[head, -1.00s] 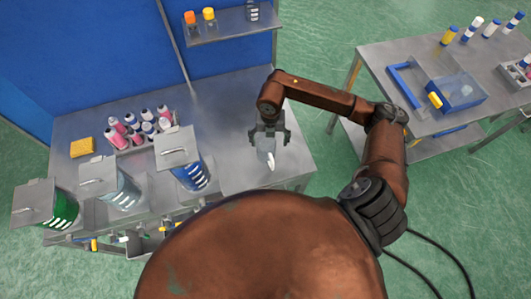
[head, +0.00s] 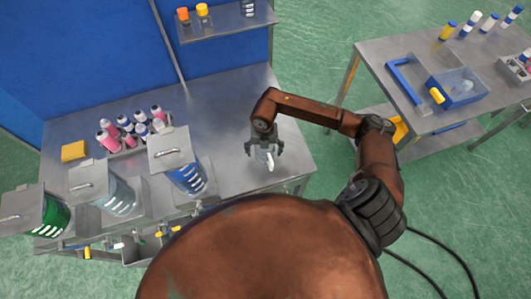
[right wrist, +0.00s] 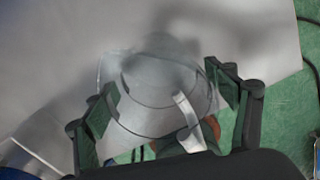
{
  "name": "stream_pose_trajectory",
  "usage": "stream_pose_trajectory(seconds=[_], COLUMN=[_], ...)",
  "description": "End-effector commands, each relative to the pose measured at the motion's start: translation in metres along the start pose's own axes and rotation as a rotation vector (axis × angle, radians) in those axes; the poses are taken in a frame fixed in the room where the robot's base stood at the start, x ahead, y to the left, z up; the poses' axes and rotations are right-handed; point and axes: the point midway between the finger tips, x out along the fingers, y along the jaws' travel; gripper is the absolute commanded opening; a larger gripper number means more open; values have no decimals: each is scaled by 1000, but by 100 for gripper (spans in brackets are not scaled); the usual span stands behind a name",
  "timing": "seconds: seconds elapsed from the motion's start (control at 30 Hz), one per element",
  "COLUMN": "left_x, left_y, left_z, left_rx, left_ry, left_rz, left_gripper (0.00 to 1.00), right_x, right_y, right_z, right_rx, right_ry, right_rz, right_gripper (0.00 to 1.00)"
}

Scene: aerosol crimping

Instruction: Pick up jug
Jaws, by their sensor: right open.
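The jug (head: 266,160) is a clear vessel with a pale handle, standing near the right end of the metal bench. My right gripper (head: 264,147) comes down over it with its fingers spread. In the right wrist view the jug (right wrist: 155,95) sits between the two dark fingers of the right gripper (right wrist: 168,103), its handle towards the bottom of the picture. The fingers are on either side of the jug. I cannot tell whether either one touches it. My left gripper is not in view.
Lidded containers with blue (head: 186,178), clear (head: 118,200) and green (head: 52,218) contents line the bench front, left of the jug. A rack of bottles (head: 128,145) and a yellow sponge (head: 74,151) stand behind. A second table (head: 400,60) is at right. The bench behind the jug is clear.

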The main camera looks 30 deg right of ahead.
Motion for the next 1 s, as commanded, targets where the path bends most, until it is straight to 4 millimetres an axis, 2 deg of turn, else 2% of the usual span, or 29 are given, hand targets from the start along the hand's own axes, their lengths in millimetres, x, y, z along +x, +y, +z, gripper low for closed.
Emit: stream_pose_trajectory(seconds=[0.13,0.37,1.0], left_x=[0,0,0], left_y=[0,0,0], left_z=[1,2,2], left_rx=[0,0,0], left_ry=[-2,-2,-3], left_rz=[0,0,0], left_gripper=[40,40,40], right_x=[12,14,13], right_y=[-1,-1,-1], right_z=[0,0,0], right_rx=[1,0,0], right_ry=[0,-1,-1], right_rz=[-2,-1,-1], right_gripper=[79,79,35])
